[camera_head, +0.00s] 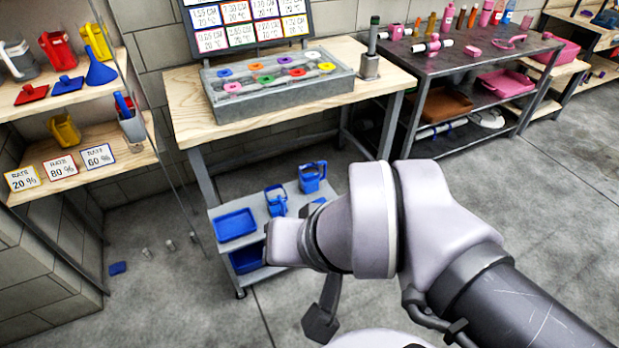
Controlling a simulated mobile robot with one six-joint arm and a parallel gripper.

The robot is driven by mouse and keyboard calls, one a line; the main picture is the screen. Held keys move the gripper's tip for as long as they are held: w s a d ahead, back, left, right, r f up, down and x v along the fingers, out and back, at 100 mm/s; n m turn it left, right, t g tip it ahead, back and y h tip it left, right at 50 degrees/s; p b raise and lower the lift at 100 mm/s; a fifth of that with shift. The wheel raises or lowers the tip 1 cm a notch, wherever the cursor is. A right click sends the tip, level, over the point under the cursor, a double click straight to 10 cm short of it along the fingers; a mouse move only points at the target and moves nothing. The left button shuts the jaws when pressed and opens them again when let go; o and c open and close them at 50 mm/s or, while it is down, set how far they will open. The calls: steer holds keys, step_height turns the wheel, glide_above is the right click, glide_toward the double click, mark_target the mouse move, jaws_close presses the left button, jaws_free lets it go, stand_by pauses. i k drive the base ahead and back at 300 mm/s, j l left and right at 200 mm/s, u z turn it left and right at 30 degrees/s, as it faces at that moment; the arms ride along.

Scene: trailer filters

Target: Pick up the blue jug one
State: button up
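Two blue jugs stand on the top of a small grey cart (262,216). One blue jug (312,178) is at the back right of the cart top, and another blue jug (276,203) is nearer the middle. Both show handles. My arm fills the lower right foreground and covers the right front part of the cart. A dark piece that looks like part of my gripper (321,325) hangs below the wrist, over the floor in front of the cart and apart from the jugs. Its fingers do not show clearly.
A blue tray (236,225) lies on the cart's left end, with a blue bin (247,259) below. A wooden table (185,100) with a grey rack (280,85) stands behind. Wooden shelves (80,92) are at left. A small blue object (118,268) lies on the floor.

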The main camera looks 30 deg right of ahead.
mark_target(276, 192)
steer(key=i+j, duration=0.15)
steer(key=i, duration=1.05)
steer(key=l+z, duration=0.05)
steer(key=l, duration=0.05)
